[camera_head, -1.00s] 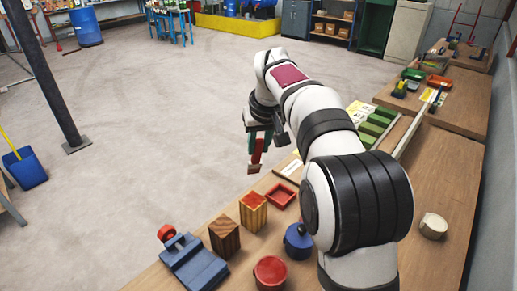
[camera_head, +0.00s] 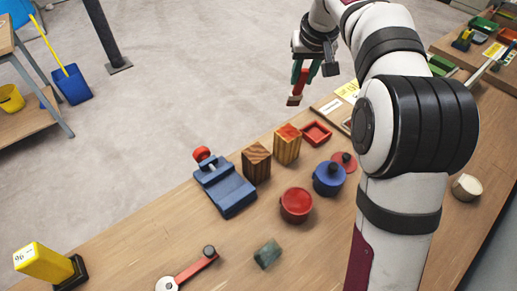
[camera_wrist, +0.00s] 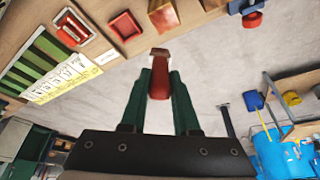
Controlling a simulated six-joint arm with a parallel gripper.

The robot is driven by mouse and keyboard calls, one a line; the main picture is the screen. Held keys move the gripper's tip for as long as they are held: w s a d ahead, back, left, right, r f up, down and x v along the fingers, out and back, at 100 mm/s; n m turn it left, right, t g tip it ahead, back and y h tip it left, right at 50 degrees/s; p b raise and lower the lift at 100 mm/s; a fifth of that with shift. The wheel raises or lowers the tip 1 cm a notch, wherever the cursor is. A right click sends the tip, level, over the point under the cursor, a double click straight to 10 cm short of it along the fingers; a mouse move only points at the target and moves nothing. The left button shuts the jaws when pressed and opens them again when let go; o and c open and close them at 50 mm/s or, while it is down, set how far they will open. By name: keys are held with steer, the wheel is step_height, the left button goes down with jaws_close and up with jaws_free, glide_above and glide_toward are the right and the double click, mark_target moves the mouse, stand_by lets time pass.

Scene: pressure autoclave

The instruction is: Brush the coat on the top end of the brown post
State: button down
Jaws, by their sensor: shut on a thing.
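A dark brown striped wooden post (camera_head: 256,166) stands upright on the bench, its top showing bare wood. Close on its right stands a lighter orange-brown post (camera_head: 287,148) with red on its top end. My gripper (camera_head: 302,76) is shut on a brush (camera_head: 297,92) with a red body and a brownish tip. It holds the brush in the air beyond the bench's far edge, apart from both posts. In the wrist view the brush (camera_wrist: 160,78) sits between the green fingers, tip outward. The lighter post (camera_wrist: 162,14) shows beyond the tip there.
A red tray (camera_head: 316,133), blue pot (camera_head: 328,180), red pot (camera_head: 296,206) and blue block device (camera_head: 226,190) stand around the posts.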

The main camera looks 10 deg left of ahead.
steer(key=s+a+r, duration=0.4)
steer(key=s+a, duration=0.2)
steer(key=s, duration=0.3)
steer(key=shift+s+a+f, duration=0.1)
steer(key=shift+s+f, duration=0.1)
steer(key=shift+f, duration=0.65)
steer(key=shift+s+a+f, duration=0.15)
steer(key=shift+s+f, duration=0.1)
steer(key=shift+f, duration=0.6)
steer(key=shift+s+a+f, duration=0.1)
steer(key=shift+s+f, duration=0.1)
steer(key=shift+f, duration=0.65)
